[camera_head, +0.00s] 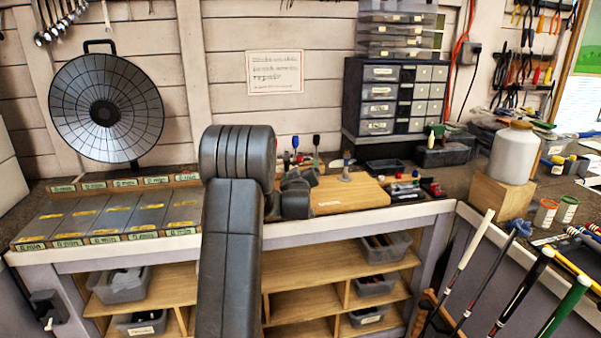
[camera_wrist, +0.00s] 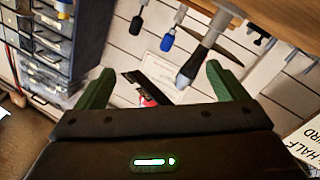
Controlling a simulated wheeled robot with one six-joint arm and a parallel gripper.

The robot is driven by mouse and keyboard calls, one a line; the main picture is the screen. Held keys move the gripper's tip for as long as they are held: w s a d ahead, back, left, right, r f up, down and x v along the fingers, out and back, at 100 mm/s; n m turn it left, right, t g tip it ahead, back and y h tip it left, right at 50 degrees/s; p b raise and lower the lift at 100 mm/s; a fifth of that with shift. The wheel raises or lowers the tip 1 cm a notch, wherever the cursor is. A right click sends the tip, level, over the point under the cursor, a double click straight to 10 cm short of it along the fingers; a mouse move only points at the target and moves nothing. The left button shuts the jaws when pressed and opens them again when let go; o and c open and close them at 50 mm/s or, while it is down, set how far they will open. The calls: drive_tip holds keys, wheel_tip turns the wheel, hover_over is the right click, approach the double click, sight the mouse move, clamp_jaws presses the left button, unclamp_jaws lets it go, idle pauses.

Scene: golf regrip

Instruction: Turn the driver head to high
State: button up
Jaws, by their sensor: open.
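My gripper (camera_wrist: 162,84) is open, with its two green fingers spread apart in the wrist view. A grey post with a flared base and a dark blue-black end (camera_wrist: 187,70) shows beyond the fingers, between their tips as seen; I see no contact. It seems to match the small grey upright piece (camera_head: 346,174) on the wooden board (camera_head: 345,198) in the head view. No part is clearly marked as the driver head, and I cannot read a high setting.
Screwdrivers with blue handles (camera_wrist: 167,40) stand beside the post. A dark drawer cabinet (camera_head: 390,97) is behind the board. Labelled bins (camera_head: 100,217) lie left. A white jar (camera_head: 513,152) and golf clubs (camera_head: 520,290) are right. A black and red item (camera_wrist: 148,99) shows between the fingers.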

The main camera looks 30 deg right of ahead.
drive_tip(key=c, duration=1.4)
drive_tip(key=shift+d, duration=0.1)
drive_tip(key=shift+f+y+b, duration=0.1)
drive_tip(key=shift+y+b, duration=0.2)
drive_tip(key=shift+b, duration=0.2)
drive_tip(key=shift+d+n+b, duration=0.2)
drive_tip(key=shift+n+b, duration=0.1)
drive_tip(key=shift+b, duration=0.05)
drive_tip(key=shift+d+n+t+y+b, duration=0.3)
drive_tip(key=shift+t+y+b, duration=0.1)
drive_tip(key=shift+y+b, duration=0.35)
drive_tip(key=shift+w+r, duration=0.1)
drive_tip(key=shift+r, duration=0.1)
drive_tip(key=o, duration=1.4)
drive_tip(key=shift+a+f, duration=0.1)
